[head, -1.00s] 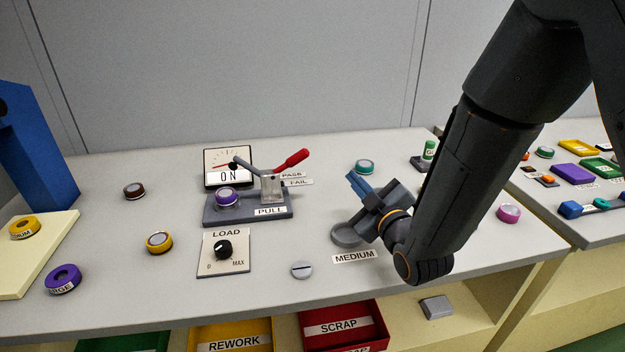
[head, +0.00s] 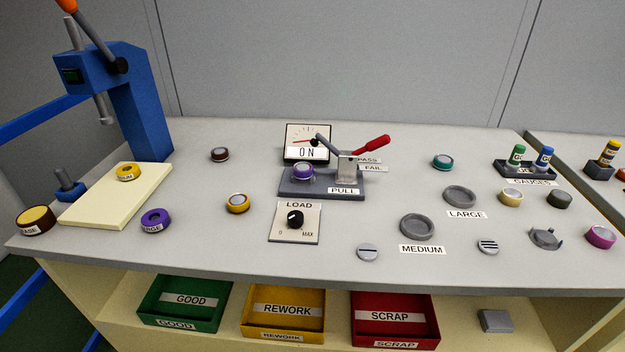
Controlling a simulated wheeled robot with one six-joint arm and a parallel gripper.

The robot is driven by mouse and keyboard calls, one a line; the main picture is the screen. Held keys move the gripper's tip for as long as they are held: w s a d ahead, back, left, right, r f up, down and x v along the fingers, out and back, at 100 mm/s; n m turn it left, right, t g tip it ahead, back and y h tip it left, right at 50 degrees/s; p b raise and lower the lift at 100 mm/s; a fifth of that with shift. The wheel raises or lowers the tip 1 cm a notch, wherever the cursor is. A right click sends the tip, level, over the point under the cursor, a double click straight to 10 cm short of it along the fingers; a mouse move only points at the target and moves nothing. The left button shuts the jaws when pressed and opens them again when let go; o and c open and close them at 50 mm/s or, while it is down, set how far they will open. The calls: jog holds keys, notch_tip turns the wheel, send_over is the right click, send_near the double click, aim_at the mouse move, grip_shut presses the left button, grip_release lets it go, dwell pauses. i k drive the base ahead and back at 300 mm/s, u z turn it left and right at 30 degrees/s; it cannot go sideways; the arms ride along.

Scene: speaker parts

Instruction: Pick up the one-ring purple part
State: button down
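A purple part (head: 303,172) with a pale silvery top sits on the grey PULL fixture (head: 322,186), left of its clear block and red-handled lever. A purple ring (head: 155,220) with a dark hole and a label, partly readable as LARGE, lies on the bench at left. A magenta-purple part (head: 600,236) with a pale top lies near the bench's right end. The ring markings on these parts are too small to tell. My gripper is not in view.
A blue press (head: 137,95) stands at the left behind a cream board (head: 95,210). A LOAD dial (head: 296,220), grey MEDIUM (head: 418,226) and LARGE (head: 460,196) rings and several coloured parts lie around. GOOD, REWORK and SCRAP bins (head: 395,335) are below. The bench's front middle is mostly clear.

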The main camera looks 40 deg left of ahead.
aim_at(302, 170)
jog(key=u, duration=1.35)
